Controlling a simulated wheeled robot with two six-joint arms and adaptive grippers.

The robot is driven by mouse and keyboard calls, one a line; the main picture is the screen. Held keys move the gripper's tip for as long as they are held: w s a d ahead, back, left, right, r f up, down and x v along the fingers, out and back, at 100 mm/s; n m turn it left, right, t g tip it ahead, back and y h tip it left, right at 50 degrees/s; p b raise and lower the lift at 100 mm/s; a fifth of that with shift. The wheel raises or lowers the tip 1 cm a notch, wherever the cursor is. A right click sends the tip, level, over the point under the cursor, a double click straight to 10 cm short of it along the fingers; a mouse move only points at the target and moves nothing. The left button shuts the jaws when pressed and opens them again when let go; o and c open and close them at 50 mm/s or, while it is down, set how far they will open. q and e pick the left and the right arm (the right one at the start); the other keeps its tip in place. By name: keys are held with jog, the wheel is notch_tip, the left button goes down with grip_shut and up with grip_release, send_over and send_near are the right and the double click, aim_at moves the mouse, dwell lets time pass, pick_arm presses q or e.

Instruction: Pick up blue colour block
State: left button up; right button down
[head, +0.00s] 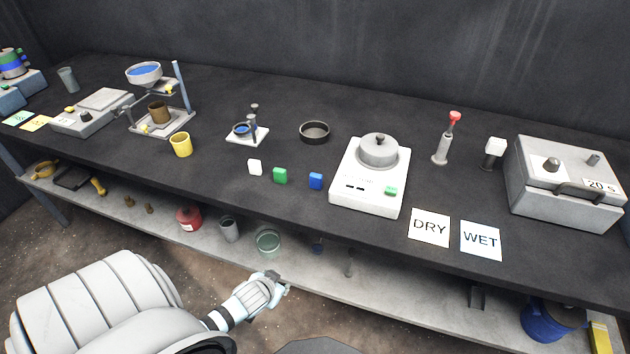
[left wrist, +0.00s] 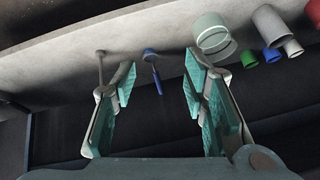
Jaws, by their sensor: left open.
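The blue block (head: 316,181) stands on the dark bench top, just left of the white vibrating-screen machine (head: 370,175). A green block (head: 280,175) and a white block (head: 255,167) stand in a row to its left. My left gripper (head: 281,284) is in front of the bench, low and well short of the blue block, apart from it. In the left wrist view the gripper (left wrist: 158,92) has its fingers spread with nothing between them. The blue block does not show in the left wrist view. My right gripper is not in view.
The lower shelf (head: 330,279) holds a red container (head: 188,218), a grey cup (head: 229,229) and a glass beaker (head: 268,241). DRY (head: 429,228) and WET (head: 480,240) cards lie right of the blocks. A black ring dish (head: 314,132) stands behind. The bench in front of the blocks is clear.

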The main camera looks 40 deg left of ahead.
pick_arm(q)
jog(key=w+r+t+b, duration=0.25)
jog(key=w+r, duration=0.35)
jog(key=r, duration=0.3)
jog(key=n+t+y, duration=0.2)
jog(key=t, duration=0.2)
send_near(315, 176)
jog(key=s, duration=0.4)
jog(key=shift+w+d+r, duration=0.15)
jog(key=shift+w+r, duration=0.1)
jog(key=shift+w, duration=0.5)
jog(key=b+x, duration=0.1)
jog(key=x, duration=0.3)
jog(key=b+x, duration=0.1)
jog(key=x, duration=0.3)
jog(key=b+x, duration=0.1)
jog(key=x, duration=0.4)
jog(key=shift+w+d, duration=0.3)
jog(key=shift+d, duration=0.1)
jog(key=shift+s+r, duration=0.1)
jog(key=shift+r, duration=0.05)
jog(key=c, duration=0.7)
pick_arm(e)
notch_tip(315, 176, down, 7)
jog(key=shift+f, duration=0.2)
